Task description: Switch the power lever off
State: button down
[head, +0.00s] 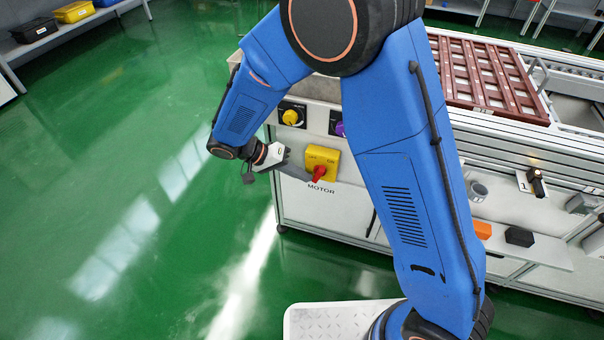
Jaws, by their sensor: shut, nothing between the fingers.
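A yellow switch plate (328,154) is on the machine's front panel, lettered OFF and ON at its top, with MOTOR written below it. A red lever (318,174) sits on the plate's lower left, pointing down and left. A black lever (537,183) on a white plate, with a lit lamp above it, is farther right on the machine. No label reading power is legible, so I cannot tell which lever bears that name. My gripper (285,158) is shut and empty, just left of the yellow plate. Whether it touches the red lever cannot be told.
A yellow knob (290,117) and a partly hidden purple knob (340,129) are above. A brown tray (505,79) lies on the conveyor. A front shelf (548,250) holds an orange block (482,230) and a black block (519,237). Green floor (90,180) at left is clear.

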jog(key=shift+f+h, duration=0.55)
jog(key=shift+h, duration=0.75)
jog(key=shift+f+n+g, duration=0.1)
jog(key=shift+n+g, duration=0.2)
jog(key=shift+d+f+h, duration=0.15)
jog(key=shift+f+h, duration=0.15)
jog(key=shift+f, duration=0.05)
jog(key=shift+r, duration=0.2)
dwell(0.9)
jog(key=shift+r, duration=0.6)
